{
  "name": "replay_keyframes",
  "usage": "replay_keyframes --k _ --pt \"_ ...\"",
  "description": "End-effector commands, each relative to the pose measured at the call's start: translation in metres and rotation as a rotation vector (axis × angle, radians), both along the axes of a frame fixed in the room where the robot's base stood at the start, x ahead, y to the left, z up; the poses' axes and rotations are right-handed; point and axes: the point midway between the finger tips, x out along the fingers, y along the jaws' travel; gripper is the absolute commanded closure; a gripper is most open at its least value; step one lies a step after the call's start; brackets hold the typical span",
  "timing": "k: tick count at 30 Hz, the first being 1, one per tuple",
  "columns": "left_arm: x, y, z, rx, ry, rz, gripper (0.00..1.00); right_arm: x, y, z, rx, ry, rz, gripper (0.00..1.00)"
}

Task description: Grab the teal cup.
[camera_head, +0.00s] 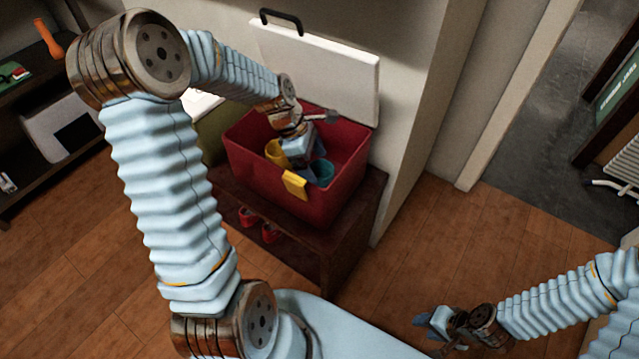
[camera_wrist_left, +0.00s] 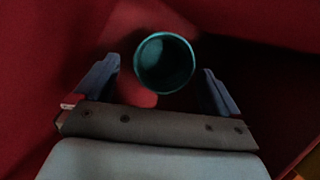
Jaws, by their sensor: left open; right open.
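The teal cup (camera_head: 322,172) is inside the red cooler box (camera_head: 345,150), partly hidden by my left gripper in the head view. In the left wrist view the cup (camera_wrist_left: 164,63) shows its round open rim, between and slightly beyond the fingertips. My left gripper (camera_wrist_left: 160,88) is open, with one finger on each side of the cup; whether either touches it I cannot tell. In the head view my left gripper (camera_head: 303,158) reaches down into the box. My right gripper (camera_head: 428,325) is open and empty at the lower right, above the wooden floor.
The box's white lid (camera_head: 325,70) stands open behind it. A yellow cup (camera_head: 277,152) is in the box, and a yellow latch (camera_head: 295,185) is on its front wall. The box sits on a dark wooden bench (camera_head: 350,225) holding red shoes (camera_head: 258,226). Floor at right is clear.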

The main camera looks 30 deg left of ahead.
Motion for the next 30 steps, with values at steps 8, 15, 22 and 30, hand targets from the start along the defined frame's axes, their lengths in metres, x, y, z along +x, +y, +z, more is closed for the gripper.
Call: replay_keyframes --k 8,15,22,30 --pt "0.001 -0.014 -0.029 -0.002 0.004 -0.001 0.03 0.000 0.000 0.001 0.000 0.000 0.000 0.57" --pt "0.004 -0.023 -0.053 0.000 0.001 0.001 0.03 0.000 0.000 0.001 0.000 0.000 0.000 0.57" --pt "0.005 -0.023 -0.053 0.000 -0.001 0.000 0.08 0.000 0.000 0.001 0.000 0.000 0.000 0.57" --pt "0.005 -0.023 -0.053 0.000 -0.001 0.000 0.49 0.000 0.000 0.001 0.000 0.000 0.000 0.57"
